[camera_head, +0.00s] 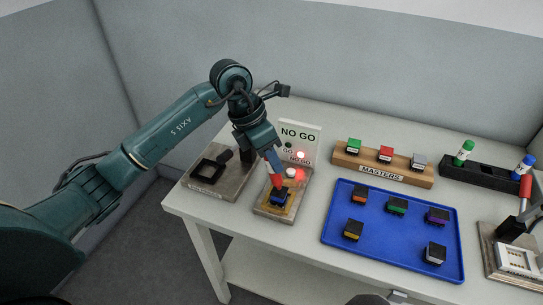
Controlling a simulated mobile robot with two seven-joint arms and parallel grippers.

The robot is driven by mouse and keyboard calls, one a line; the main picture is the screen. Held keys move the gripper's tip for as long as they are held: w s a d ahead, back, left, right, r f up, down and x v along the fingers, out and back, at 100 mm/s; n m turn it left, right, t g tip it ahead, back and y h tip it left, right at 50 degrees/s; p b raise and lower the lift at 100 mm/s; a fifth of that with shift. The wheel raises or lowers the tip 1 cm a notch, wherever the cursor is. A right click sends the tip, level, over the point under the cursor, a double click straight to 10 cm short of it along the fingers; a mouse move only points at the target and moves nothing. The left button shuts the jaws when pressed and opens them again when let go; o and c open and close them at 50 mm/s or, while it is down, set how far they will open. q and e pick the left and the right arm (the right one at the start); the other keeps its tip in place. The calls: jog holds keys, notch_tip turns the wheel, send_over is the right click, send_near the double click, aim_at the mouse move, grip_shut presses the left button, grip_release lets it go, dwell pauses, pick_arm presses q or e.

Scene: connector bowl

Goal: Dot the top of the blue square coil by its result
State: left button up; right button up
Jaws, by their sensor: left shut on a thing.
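The blue square coil (280,197), blue with a dark body, sits on the tan test fixture (266,207) left of the table's middle. A green marker (464,151) and a blue marker (526,166) stand in a black rack (482,177).
A blue tray (376,247) holds several coils. A wooden MASTERS block (346,160) carries green, red and grey pieces. A fixture with a black square frame (208,171) is at left. A red-handled device (525,189) stands at the right edge. The white tabletop (235,227) is bare at front left.

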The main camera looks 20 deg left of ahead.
pick_arm(q)
jog(key=shift+f, duration=0.2)
jog(key=shift+f+b, duration=0.2)
jog(key=shift+b, duration=0.15)
dwell(0.6)
jog(key=shift+f, duration=0.15)
dwell(0.8)
